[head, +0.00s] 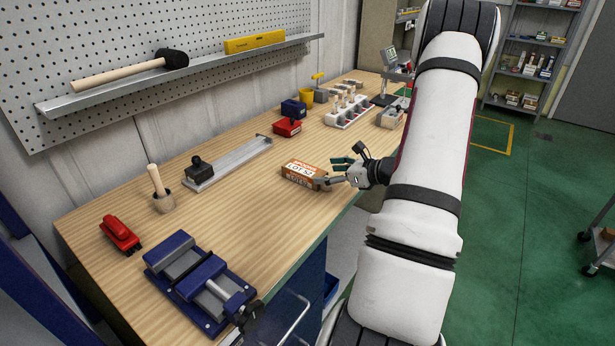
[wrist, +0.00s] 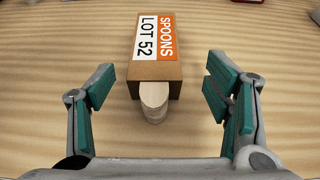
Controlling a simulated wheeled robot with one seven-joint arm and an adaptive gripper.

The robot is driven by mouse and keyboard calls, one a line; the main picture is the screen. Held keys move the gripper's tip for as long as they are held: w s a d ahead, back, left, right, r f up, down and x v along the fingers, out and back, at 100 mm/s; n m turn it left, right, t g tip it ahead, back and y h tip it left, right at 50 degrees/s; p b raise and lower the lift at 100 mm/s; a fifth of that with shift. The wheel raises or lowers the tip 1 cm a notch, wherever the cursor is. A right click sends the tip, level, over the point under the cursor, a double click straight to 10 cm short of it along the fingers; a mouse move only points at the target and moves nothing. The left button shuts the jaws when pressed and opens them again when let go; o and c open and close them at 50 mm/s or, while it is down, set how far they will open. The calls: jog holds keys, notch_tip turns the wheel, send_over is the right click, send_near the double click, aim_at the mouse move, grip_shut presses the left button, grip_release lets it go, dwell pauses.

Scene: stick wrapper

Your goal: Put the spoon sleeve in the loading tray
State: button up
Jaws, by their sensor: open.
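The spoon sleeve (head: 303,175) is a small brown cardboard box with an orange and white label reading SPOONS LOT 52. It lies flat on the wooden bench near its front edge. In the wrist view the sleeve (wrist: 155,52) points away from me, with pale rounded spoon ends (wrist: 153,100) sticking out of its near end. My gripper (head: 334,171) is open, at the sleeve's near end. In the wrist view its green-padded fingers stand apart on either side, not touching the sleeve. A long grey metal tray (head: 240,158), possibly the loading tray, lies toward the wall.
A black-knobbed block (head: 199,169) sits at the tray's near end. A red tool (head: 287,127) and a white rack (head: 350,111) stand farther back. Bench between sleeve and tray is clear.

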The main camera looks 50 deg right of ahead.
aim_at(307, 170)
jog(key=shift+a+r+p+x, duration=0.1)
jog(key=shift+a+p+x, duration=0.1)
jog(key=shift+x, duration=1.65)
jog(key=shift+a+r+p+x, duration=0.1)
jog(key=shift+r+p+x, duration=0.1)
jog(key=shift+x, duration=1.65)
jog(key=c, duration=1.4)
jog(key=shift+o, duration=0.2)
jog(key=shift+r, duration=0.1)
jog(key=shift+r, duration=0.25)
notch_tip(307, 170, up, 3)
jog(key=shift+w+f+b, duration=0.1)
jog(key=shift+b, duration=0.2)
jog(key=s+a, duration=0.2)
jog(key=s, duration=0.2)
jog(key=s+a+r, duration=0.1)
jog(key=s+a, duration=0.2)
jog(key=s, duration=0.2)
jog(key=s+a+b, duration=0.1)
jog(key=s+a, duration=0.1)
jog(key=s, duration=0.3)
jog(key=shift+s+a+r, duration=0.15)
jog(key=shift+a+r, duration=0.05)
